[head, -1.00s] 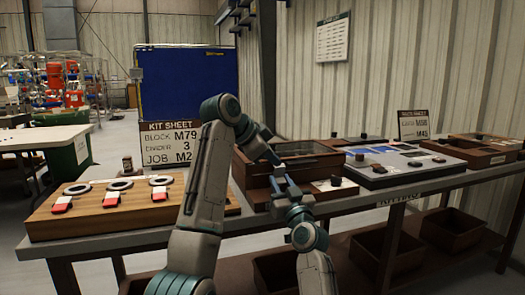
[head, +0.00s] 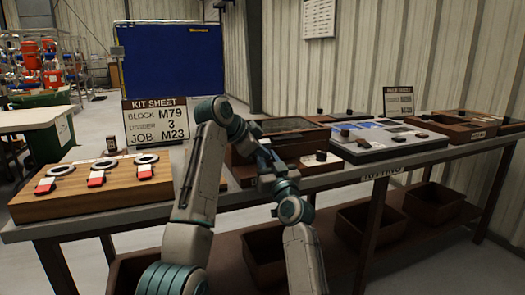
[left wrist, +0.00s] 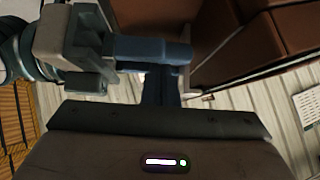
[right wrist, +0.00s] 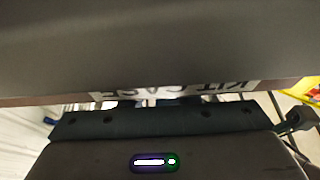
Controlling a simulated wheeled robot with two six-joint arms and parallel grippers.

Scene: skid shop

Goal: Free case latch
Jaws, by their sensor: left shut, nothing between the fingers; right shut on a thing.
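The brown kit case (head: 295,146) stands on the bench behind my arms, its glazed lid down. Its front is partly covered by my grippers, and I cannot make out the latch. In the right wrist view, a dark surface of the case (right wrist: 160,45) fills the top, with an upside-down KIT CASE label (right wrist: 228,86) at its edge. My right gripper (right wrist: 155,103) is shut at that edge, its fingertips and what they hold mostly hidden. My left gripper (left wrist: 160,85) is shut and empty, close to the right gripper's blue and grey parts (left wrist: 150,50).
A wooden block board (head: 40,208) with rings and red-white tags is at left, beside a KIT SHEET sign (head: 155,122). A grey tray (head: 385,150) and another brown case (head: 450,127) stand to the right. Brown bins (head: 370,228) sit on the shelf below.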

